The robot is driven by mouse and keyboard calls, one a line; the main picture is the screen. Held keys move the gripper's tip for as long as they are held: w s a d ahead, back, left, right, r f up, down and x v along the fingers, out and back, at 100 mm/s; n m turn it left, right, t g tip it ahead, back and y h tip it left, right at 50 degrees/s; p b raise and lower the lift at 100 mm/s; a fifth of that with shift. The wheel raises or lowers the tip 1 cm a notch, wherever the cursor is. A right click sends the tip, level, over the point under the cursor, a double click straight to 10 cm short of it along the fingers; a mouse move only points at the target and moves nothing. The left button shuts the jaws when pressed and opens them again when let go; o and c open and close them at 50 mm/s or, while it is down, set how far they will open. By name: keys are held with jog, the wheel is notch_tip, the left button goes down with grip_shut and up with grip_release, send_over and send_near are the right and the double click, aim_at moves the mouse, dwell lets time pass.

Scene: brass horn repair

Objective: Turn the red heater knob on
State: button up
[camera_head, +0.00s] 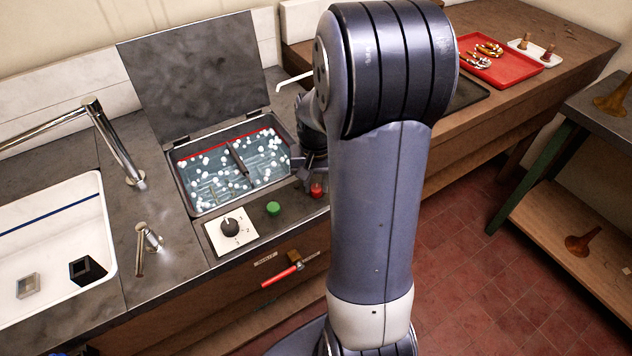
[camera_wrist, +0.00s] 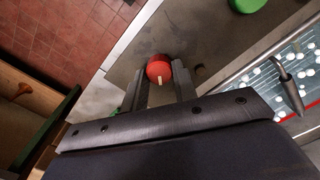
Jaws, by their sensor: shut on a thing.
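The red heater knob (camera_head: 316,190) stands on the dark counter, right of the green knob (camera_head: 273,208) and in front of the basin (camera_head: 213,206). In the wrist view the red knob (camera_wrist: 159,69) has a pale mark on its face. My gripper (camera_wrist: 160,84) is shut on it, with a finger on each side. In the head view my gripper (camera_head: 312,178) is partly hidden by my arm. The exact direction of the pale mark against any scale cannot be told.
The basin holds liquid with many white balls, and its lid (camera_head: 195,75) stands open behind. A black dial (camera_head: 230,227) on a white plate is to the left. A red-handled valve (camera_head: 283,276) sticks out from the counter front. A red tray (camera_head: 500,62) lies at the back right.

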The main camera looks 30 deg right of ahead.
aim_at(317, 187)
jog(key=m, duration=0.4)
jog(key=shift+m, duration=0.3)
jog(key=m, duration=0.4)
jog(key=shift+s+m, duration=0.1)
jog(key=shift+m, duration=0.3)
jog(key=o, duration=1)
notch_tip(317, 187, up, 11)
jog(key=shift+f, duration=0.2)
notch_tip(317, 187, down, 11)
jog(key=shift+r, duration=0.2)
dwell(0.5)
